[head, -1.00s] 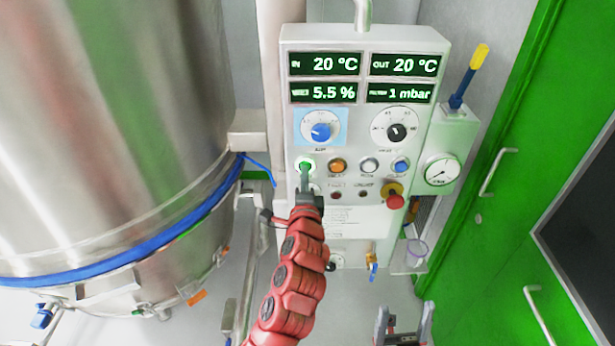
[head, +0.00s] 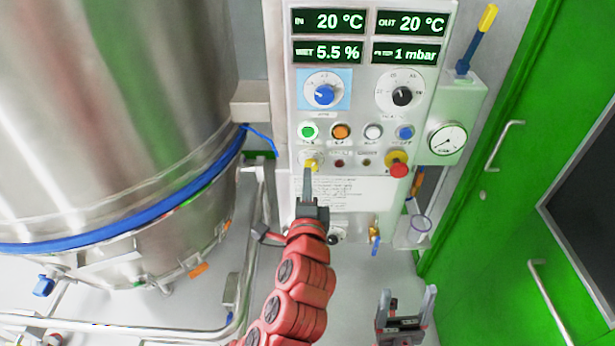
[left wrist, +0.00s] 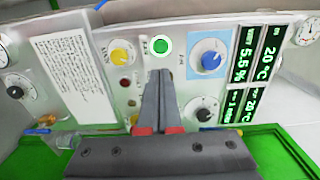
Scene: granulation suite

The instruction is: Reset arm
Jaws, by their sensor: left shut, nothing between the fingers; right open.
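The control panel (head: 345,190) stands upright in front of me. My left gripper (head: 308,174) is shut and empty. In the head view its tips lie just below a yellow knob (head: 310,164), under the round green button (head: 308,131). I cannot tell exactly how far the tips are from the panel. My right gripper (head: 407,290) is open and empty, low in the head view.
A large steel vessel (head: 110,110) with a blue band fills the left. A red emergency button (head: 398,169), a pressure gauge (head: 447,139) and a clear cup (head: 421,225) are right of my left gripper. A green door (head: 510,200) is further right.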

